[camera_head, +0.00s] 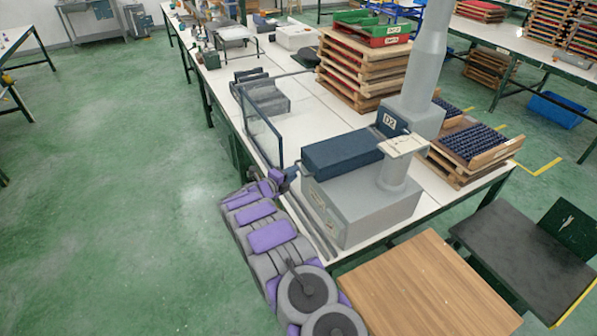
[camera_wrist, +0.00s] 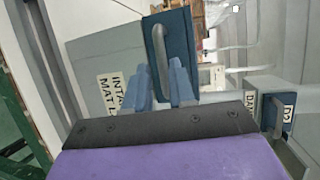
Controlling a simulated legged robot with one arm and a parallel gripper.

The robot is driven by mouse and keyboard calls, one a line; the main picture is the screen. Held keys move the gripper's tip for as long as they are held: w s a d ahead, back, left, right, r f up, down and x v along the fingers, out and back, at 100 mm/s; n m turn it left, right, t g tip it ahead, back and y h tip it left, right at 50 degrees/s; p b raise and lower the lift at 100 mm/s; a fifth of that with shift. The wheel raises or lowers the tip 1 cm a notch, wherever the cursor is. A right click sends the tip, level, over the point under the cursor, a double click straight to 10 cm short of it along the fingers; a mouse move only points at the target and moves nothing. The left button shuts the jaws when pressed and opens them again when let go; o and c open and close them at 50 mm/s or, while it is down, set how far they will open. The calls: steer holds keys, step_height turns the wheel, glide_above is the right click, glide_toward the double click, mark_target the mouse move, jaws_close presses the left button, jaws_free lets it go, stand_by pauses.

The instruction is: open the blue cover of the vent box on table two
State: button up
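The grey vent box (camera_head: 365,208) stands near the front end of the table. Its blue cover (camera_head: 343,152) lies flat on top and looks closed. In the wrist view the blue cover (camera_wrist: 181,40) faces me, with a grey bar handle (camera_wrist: 160,58) on it. My gripper (camera_wrist: 156,68) is open there, one finger on each side of the handle's lower part; I cannot tell whether they touch it. In the head view my gripper (camera_head: 287,178) is at the box's left side, small and partly hidden by my purple and grey arm.
A clear panel (camera_head: 262,132) stands on the table's left edge, just behind my gripper. A grey duct (camera_head: 428,60) and a blue box marked D2 (camera_head: 390,122) stand behind the vent box. Stacked wooden trays (camera_head: 365,70) are farther back. The green floor at left is clear.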

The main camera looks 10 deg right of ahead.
steer(key=shift+x, duration=2.15)
steer(key=shift+s, duration=0.1)
jaws_close()
